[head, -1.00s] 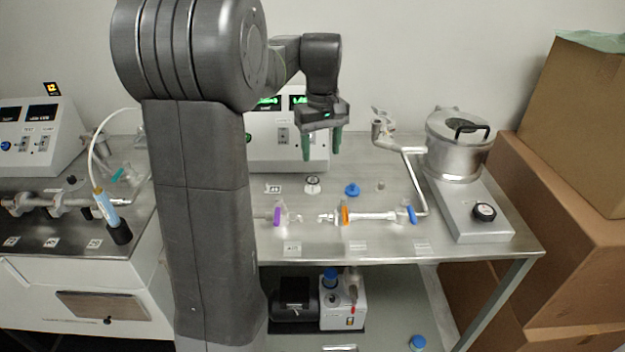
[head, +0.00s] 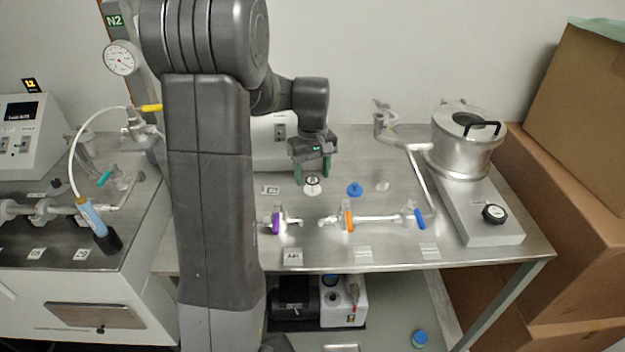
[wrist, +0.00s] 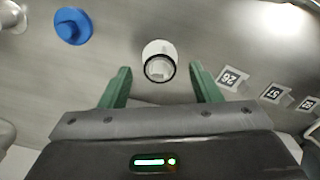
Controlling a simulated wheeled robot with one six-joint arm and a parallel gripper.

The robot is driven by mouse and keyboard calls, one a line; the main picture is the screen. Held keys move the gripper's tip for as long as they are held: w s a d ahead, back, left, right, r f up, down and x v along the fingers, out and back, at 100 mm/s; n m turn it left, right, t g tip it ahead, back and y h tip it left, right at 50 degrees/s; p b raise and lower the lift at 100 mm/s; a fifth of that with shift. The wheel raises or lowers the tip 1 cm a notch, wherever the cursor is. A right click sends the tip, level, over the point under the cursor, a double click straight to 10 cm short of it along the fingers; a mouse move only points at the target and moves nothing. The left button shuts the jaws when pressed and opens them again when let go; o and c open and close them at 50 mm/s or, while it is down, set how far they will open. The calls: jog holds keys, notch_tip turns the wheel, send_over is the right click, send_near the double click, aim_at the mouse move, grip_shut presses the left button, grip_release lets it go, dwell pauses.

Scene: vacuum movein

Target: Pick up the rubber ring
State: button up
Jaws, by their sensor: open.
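The rubber ring (wrist: 160,81) shows as a thin black circle on a small white round piece (wrist: 158,48) in the wrist view. In the head view the ring (head: 312,181) is a small dark mark on that white piece, on the steel bench. My gripper (head: 312,177) is open, fingers pointing down, just above or around the ring. In the wrist view the green fingers of my gripper (wrist: 160,68) stand left and right of the ring, with a gap on each side. I cannot tell whether the fingertips are down at its height.
A blue cap (head: 354,189) lies right of the ring. A metal pot (head: 464,150) stands at the right. Numbered tags (wrist: 233,78) lie near the ring.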

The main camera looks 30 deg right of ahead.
jog(key=shift+f, duration=0.25)
dwell(0.5)
jog(key=c, duration=0.9)
